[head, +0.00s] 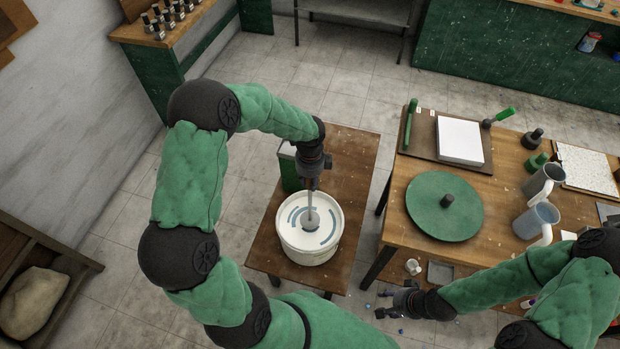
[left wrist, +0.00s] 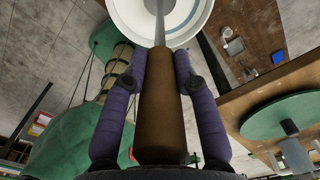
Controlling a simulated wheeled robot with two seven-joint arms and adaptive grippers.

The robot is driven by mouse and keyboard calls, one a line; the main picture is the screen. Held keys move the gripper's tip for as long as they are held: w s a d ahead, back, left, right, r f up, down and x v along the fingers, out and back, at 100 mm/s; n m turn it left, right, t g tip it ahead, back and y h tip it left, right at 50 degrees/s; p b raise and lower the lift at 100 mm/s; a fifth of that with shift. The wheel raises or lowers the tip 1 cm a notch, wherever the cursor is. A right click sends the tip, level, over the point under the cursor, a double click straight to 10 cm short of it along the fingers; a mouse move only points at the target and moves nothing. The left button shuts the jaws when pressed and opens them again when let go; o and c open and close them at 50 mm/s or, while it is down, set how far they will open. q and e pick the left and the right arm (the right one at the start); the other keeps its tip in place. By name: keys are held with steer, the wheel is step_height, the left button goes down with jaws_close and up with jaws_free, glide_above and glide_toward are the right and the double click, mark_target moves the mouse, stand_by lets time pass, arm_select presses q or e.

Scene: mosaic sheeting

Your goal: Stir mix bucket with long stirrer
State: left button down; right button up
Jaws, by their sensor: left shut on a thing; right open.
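The mix bucket (head: 296,243) is a white round tub on a small wooden table, holding pale liquid with blue-grey curved streaks. The long stirrer (head: 310,202) has a thin grey shaft that stands in the bucket, its lower end around the middle of the liquid. My left gripper (head: 311,178) is above the bucket, shut on the stirrer's handle. In the left wrist view the brown handle (left wrist: 162,110) sits between the purple fingers, with the bucket (left wrist: 200,32) beyond. My right gripper (head: 385,305) is open and empty, low between the two tables.
The small wooden table (head: 350,165) also carries a green container (head: 288,170) behind the bucket. The workbench (head: 400,232) at right holds a green disc (head: 425,205), grey jugs (head: 537,220), and a white sheet stack (head: 460,140). A gap of floor separates the two tables.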

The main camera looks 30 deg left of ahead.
arm_select(q)
steer(key=shift+f+b, duration=1.7)
steer(key=shift+f, duration=1.05)
steer(key=shift+w, duration=0.15)
